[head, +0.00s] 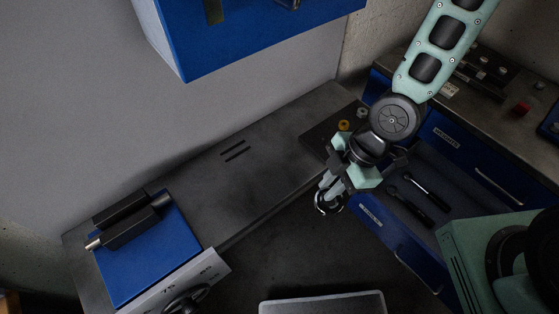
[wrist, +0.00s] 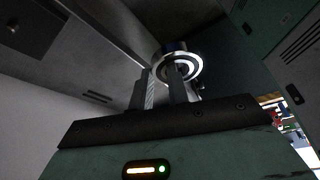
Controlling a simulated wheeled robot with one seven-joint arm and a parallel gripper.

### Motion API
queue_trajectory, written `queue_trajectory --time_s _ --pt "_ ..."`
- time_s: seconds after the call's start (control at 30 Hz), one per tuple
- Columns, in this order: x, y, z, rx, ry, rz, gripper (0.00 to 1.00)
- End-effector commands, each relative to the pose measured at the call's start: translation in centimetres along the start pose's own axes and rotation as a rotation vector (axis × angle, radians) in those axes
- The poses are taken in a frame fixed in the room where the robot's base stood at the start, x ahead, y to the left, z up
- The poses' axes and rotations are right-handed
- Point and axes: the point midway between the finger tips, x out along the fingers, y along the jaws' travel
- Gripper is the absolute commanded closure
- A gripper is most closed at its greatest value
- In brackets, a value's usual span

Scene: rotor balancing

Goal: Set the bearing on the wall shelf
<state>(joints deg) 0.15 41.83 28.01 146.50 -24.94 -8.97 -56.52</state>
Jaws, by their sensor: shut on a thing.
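The bearing (head: 328,205) is a shiny metal ring held at the tips of my gripper (head: 330,188), above the floor just off the front edge of the bench. In the wrist view the bearing (wrist: 190,66) shows as a bright ring with a dark centre, at the ends of the two fingers of my gripper (wrist: 165,88). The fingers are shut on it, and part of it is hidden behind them. The blue wall-mounted unit (head: 250,45) at the top of the head view appears to be the wall shelf. It is well to the upper left of my gripper, apart from it.
A grey bench (head: 265,150) runs along the wall, mostly bare in the middle. A blue block with dark bars (head: 150,250) stands at its left end. An open blue drawer (head: 385,235) with dark tools lies right of my gripper. A dark plate (head: 325,135) holds small parts.

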Motion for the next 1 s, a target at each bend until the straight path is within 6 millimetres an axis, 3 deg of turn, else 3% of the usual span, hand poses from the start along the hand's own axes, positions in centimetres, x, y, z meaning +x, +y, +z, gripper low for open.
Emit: queue_trajectory --time_s 0.03,0.33,0.47,0.9,1.0 --pt "0.8 0.8 0.1 0.004 0.005 0.008 1.0" --pt "0.8 2.6 -0.6 0.002 0.0 0.007 1.0" --pt "0.5 5.1 -2.1 0.001 0.003 0.003 1.0" --pt "1.8 14.2 -5.5 0.002 0.003 0.001 1.0" --pt "2.4 15.6 -5.9 0.002 0.002 -0.002 1.0"
